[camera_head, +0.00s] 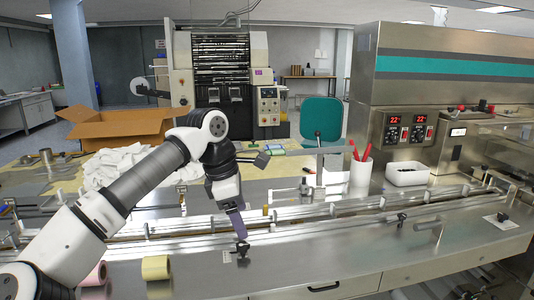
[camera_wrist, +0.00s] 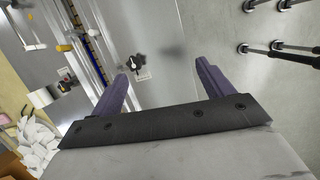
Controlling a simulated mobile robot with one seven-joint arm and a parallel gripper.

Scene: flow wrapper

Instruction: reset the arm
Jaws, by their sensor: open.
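My gripper (camera_wrist: 160,80) is open and empty in the wrist view, with its two purple fingers spread apart over the steel deck. In the head view my arm reaches in from the lower left and bends down, so the gripper (camera_head: 238,226) points at the deck of the wrapper (camera_head: 330,255). A small black knob (camera_head: 242,248) stands on the deck just below the fingertips in the head view. The knob also shows in the wrist view (camera_wrist: 135,63), beyond the fingers and nearer the left one. I cannot tell how large the gap to it is.
A yellow roll (camera_head: 156,267) and a pink roll (camera_head: 94,274) sit near the front left. Metal rails run along the deck behind the gripper. A white cup (camera_head: 360,177) and a white bin (camera_head: 408,174) stand farther back. The front middle of the deck is clear.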

